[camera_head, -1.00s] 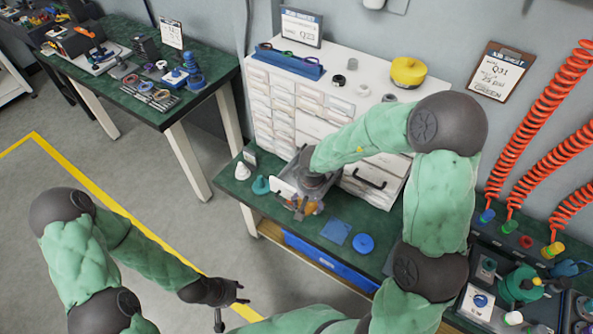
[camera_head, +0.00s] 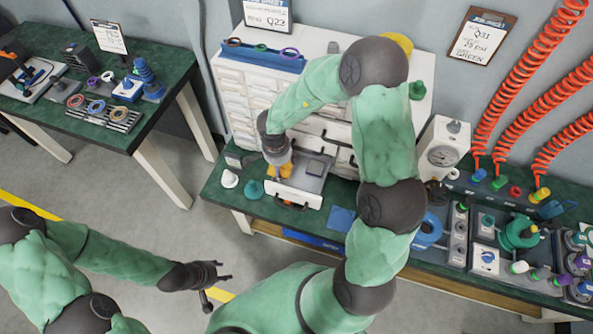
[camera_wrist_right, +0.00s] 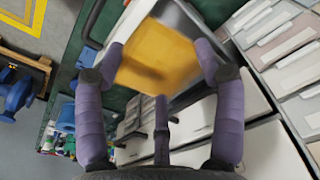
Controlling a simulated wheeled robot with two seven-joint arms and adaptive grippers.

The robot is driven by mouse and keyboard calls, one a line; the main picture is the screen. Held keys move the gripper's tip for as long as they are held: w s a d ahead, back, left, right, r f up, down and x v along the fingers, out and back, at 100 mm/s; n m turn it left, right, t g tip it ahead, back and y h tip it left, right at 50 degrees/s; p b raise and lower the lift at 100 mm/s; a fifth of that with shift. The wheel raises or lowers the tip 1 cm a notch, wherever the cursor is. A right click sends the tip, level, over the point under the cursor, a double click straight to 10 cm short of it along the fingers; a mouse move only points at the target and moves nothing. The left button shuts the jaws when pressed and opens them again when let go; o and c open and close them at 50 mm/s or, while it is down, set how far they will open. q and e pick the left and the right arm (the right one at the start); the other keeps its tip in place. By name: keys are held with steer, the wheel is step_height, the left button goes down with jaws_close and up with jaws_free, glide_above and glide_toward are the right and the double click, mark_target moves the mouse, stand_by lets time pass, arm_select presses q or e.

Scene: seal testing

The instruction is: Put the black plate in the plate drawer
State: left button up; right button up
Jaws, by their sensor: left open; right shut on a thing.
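The drawer with a white front (camera_head: 293,195) and dark handle is pulled out of the white cabinet. A small dark patch (camera_head: 316,168) shows in its grey inside; I cannot tell if it is the black plate. My right gripper (camera_head: 281,168) points down over the drawer. It is shut on a yellow-orange flat piece (camera_wrist_right: 158,55), blurred between the purple fingers in the right wrist view. No black plate is clearly seen. My left gripper (camera_head: 217,277) is open and empty, out over the floor in front of the bench.
A blue square plate (camera_head: 341,219) and a blue disc (camera_head: 431,228) lie right of the drawer. A white cone (camera_head: 229,179) and a green cone (camera_head: 254,190) stand left of it. My right arm hides part of the cabinet (camera_head: 239,90).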

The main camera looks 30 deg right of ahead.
mark_target(297, 183)
steer(key=m, duration=0.1)
steer(key=d+m, duration=0.1)
steer(key=m, duration=0.1)
steer(key=shift+d+f+m+p, duration=0.1)
steer(key=shift+m+p, duration=0.2)
steer(key=m, duration=0.2)
steer(key=d+m, duration=0.1)
steer(key=shift+d+f+g+p, duration=0.1)
steer(key=shift+f+g+p, duration=0.15)
steer(key=shift+g+p, duration=0.05)
steer(key=f+m+b, duration=0.1)
steer(key=f+m, duration=0.1)
steer(key=f, duration=0.1)
steer(key=d+f+m+b, duration=0.1)
steer(key=f+m, duration=0.2)
steer(key=f, duration=0.1)
steer(key=s+d+f+m+b, duration=0.1)
steer(key=f+m, duration=0.2)
steer(key=f, duration=0.1)
steer(key=shift+d+f+g, duration=0.15)
steer(key=shift+d+g, duration=0.1)
steer(key=shift+g, duration=0.15)
steer(key=o, duration=1.6)
